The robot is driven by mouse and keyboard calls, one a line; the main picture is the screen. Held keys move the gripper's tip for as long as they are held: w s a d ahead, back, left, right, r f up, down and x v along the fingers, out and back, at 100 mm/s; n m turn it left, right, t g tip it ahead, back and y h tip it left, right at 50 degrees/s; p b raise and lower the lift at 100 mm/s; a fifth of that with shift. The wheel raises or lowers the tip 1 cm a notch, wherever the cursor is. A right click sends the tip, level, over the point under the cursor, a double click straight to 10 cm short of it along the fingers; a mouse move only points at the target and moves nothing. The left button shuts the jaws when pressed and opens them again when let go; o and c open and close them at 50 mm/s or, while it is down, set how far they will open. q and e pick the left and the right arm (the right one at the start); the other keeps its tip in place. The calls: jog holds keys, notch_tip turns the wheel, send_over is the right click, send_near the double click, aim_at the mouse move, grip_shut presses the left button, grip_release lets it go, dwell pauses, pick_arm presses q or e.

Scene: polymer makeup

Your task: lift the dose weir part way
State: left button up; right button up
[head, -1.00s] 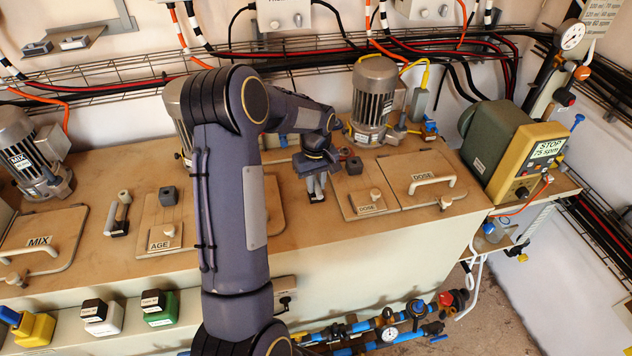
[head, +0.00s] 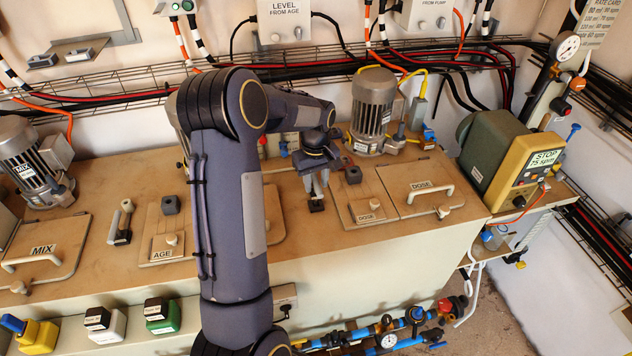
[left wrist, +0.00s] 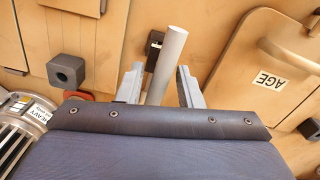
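The dose weir shows in the head view as a dark base (head: 316,206) on the bench top, between the AGE and DOSE lids; its upper part is hidden by my fingers. In the left wrist view its pale grey round bar (left wrist: 166,62) rests above a black block (left wrist: 153,46). My left gripper (head: 316,190) is over the weir, fingers pointing down. In the left wrist view my left gripper (left wrist: 160,72) is open, one finger on each side of the bar, with gaps showing. The near end of the bar is hidden by my gripper body. My right gripper is not in view.
A grey block (left wrist: 67,71) stands nearby.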

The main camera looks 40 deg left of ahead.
pick_arm(q)
jog(key=shift+o, duration=0.7)
jog(key=shift+f, duration=0.1)
jog(key=shift+r+b, duration=0.45)
jog(key=shift+r, duration=3.5)
